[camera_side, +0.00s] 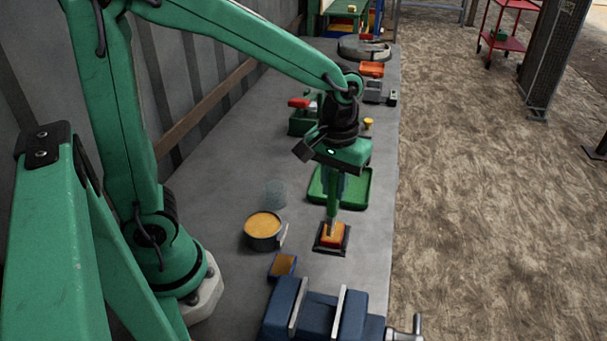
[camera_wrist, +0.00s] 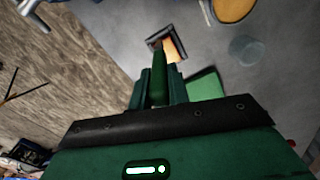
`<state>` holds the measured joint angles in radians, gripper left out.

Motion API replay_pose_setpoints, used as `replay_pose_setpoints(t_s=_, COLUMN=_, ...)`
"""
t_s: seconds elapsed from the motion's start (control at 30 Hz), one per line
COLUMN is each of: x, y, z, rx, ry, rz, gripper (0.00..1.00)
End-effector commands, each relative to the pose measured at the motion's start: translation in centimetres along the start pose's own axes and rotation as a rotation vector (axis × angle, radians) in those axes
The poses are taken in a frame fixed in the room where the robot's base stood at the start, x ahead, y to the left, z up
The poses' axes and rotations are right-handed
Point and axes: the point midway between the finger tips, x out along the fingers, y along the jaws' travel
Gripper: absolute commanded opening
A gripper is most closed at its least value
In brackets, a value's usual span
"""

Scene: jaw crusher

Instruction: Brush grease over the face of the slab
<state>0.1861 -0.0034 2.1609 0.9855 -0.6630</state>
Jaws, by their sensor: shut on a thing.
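My gripper (camera_side: 335,180) is shut on a green-handled brush (camera_side: 333,208) and holds it pointing down. In the wrist view the brush handle (camera_wrist: 159,82) stands between my fingers (camera_wrist: 158,92). The brush's lower end is at the slab (camera_side: 332,238), a small orange-faced block in a dark frame on the bench; I cannot tell whether it touches. The slab also shows in the wrist view (camera_wrist: 174,47), partly hidden by the brush. A round dark pot of yellow-orange grease (camera_side: 263,224) stands to the left of the slab; it is at the top edge of the wrist view (camera_wrist: 232,9).
A green tray (camera_side: 360,199) lies behind the slab. A blue vise (camera_side: 318,315) stands in front, and a small blue-edged piece (camera_side: 283,265) lies front left. A translucent disc or cup (camera_side: 275,194) is behind the pot. The bench's right edge is near the slab.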

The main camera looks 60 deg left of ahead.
Motion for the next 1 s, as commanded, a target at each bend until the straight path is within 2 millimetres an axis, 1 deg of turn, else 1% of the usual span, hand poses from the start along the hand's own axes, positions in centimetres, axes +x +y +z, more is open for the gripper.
replay_pose_setpoints(t_s=0.1, x=-1.2, y=0.0, z=-0.1, rx=0.000, ry=0.003, rz=0.003, gripper=0.00)
replay_pose_setpoints(t_s=0.5, x=-4.5, y=0.0, z=-0.1, rx=0.000, ry=0.003, rz=0.002, gripper=0.00)
replay_pose_setpoints(t_s=0.67, x=-5.0, y=0.0, z=0.0, rx=0.000, ry=0.001, rz=0.001, gripper=0.00)
replay_pose_setpoints(t_s=1.0, x=-5.0, y=0.0, z=0.0, rx=0.000, ry=0.001, rz=0.001, gripper=0.00)
